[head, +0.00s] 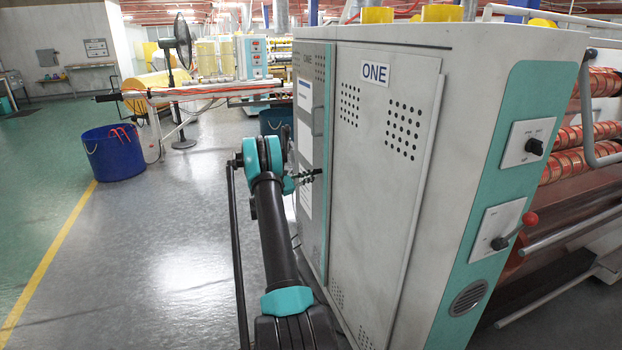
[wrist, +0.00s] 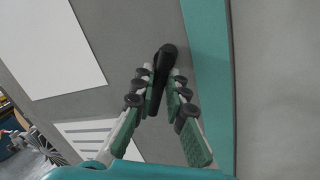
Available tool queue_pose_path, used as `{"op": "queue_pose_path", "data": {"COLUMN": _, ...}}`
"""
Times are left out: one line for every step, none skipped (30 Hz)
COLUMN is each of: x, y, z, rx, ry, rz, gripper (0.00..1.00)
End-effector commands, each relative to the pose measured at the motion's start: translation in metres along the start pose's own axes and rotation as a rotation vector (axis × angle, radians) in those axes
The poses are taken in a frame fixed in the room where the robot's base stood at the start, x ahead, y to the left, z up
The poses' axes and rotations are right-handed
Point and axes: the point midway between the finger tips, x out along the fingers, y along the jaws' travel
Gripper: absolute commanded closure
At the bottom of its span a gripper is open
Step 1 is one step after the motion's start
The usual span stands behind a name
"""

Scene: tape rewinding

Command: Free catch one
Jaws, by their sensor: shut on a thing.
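The machine cabinet (head: 420,60) has a grey side panel labelled ONE (head: 306,57) with white sheets on it and a teal strip along its right edge. A black catch handle (wrist: 165,58) sits on this panel beside the teal strip, slanted in the wrist view. In the head view it shows as a small dark piece (head: 319,172) at the panel. My gripper (wrist: 163,84) is shut on the handle, with one green-padded finger on each side. It also shows in the head view (head: 304,176), partly hidden by my arm. The catch's base is hidden.
A wider panel, also labelled ONE (head: 375,74), stands to the right. A knob (head: 534,146) and a red-tipped lever (head: 528,219) are on the cabinet's teal end. A blue bin (head: 113,155) stands on the left floor. The floor (head: 140,260) left of my arm is clear.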

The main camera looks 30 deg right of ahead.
Motion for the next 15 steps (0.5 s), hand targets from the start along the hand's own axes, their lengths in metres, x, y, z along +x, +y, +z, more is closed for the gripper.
{"op": "queue_pose_path", "data": {"x": 0.0000, "y": 0.0035, "z": 0.0030, "rx": 0.040, "ry": -0.017, "rz": 0.005, "gripper": 1.00}}
{"op": "queue_pose_path", "data": {"x": 0.0001, "y": 0.0039, "z": 0.0030, "rx": 0.068, "ry": -0.022, "rz": 0.005, "gripper": 1.00}}
{"op": "queue_pose_path", "data": {"x": 0.0002, "y": 0.0045, "z": 0.0031, "rx": 0.106, "ry": -0.030, "rz": 0.004, "gripper": 1.00}}
{"op": "queue_pose_path", "data": {"x": 0.0003, "y": 0.0050, "z": 0.0031, "rx": 0.133, "ry": -0.035, "rz": 0.004, "gripper": 1.00}}
{"op": "queue_pose_path", "data": {"x": 0.0005, "y": 0.0056, "z": 0.0031, "rx": 0.161, "ry": -0.041, "rz": 0.005, "gripper": 1.00}}
{"op": "queue_pose_path", "data": {"x": 0.0006, "y": 0.0062, "z": 0.0030, "rx": 0.199, "ry": -0.049, "rz": 0.005, "gripper": 1.00}}
{"op": "queue_pose_path", "data": {"x": 0.0007, "y": 0.0066, "z": 0.0030, "rx": 0.227, "ry": -0.054, "rz": 0.005, "gripper": 1.00}}
{"op": "queue_pose_path", "data": {"x": 0.0008, "y": 0.0069, "z": 0.0030, "rx": 0.255, "ry": -0.059, "rz": 0.005, "gripper": 1.00}}
{"op": "queue_pose_path", "data": {"x": 0.0009, "y": 0.0072, "z": 0.0032, "rx": 0.293, "ry": -0.067, "rz": 0.004, "gripper": 1.00}}
{"op": "queue_pose_path", "data": {"x": 0.0010, "y": 0.0075, "z": 0.0034, "rx": 0.320, "ry": -0.073, "rz": 0.004, "gripper": 1.00}}
{"op": "queue_pose_path", "data": {"x": 0.0011, "y": 0.0079, "z": 0.0037, "rx": 0.348, "ry": -0.079, "rz": 0.004, "gripper": 1.00}}
{"op": "queue_pose_path", "data": {"x": 0.0013, "y": 0.0086, "z": 0.0039, "rx": 0.385, "ry": -0.087, "rz": 0.004, "gripper": 1.00}}
{"op": "queue_pose_path", "data": {"x": 0.0014, "y": 0.0091, "z": 0.0040, "rx": 0.413, "ry": -0.092, "rz": 0.005, "gripper": 1.00}}
{"op": "queue_pose_path", "data": {"x": 0.0016, "y": 0.0095, "z": 0.0041, "rx": 0.440, "ry": -0.098, "rz": 0.004, "gripper": 1.00}}
{"op": "queue_pose_path", "data": {"x": 0.0018, "y": 0.0098, "z": 0.0043, "rx": 0.476, "ry": -0.105, "rz": 0.004, "gripper": 1.00}}
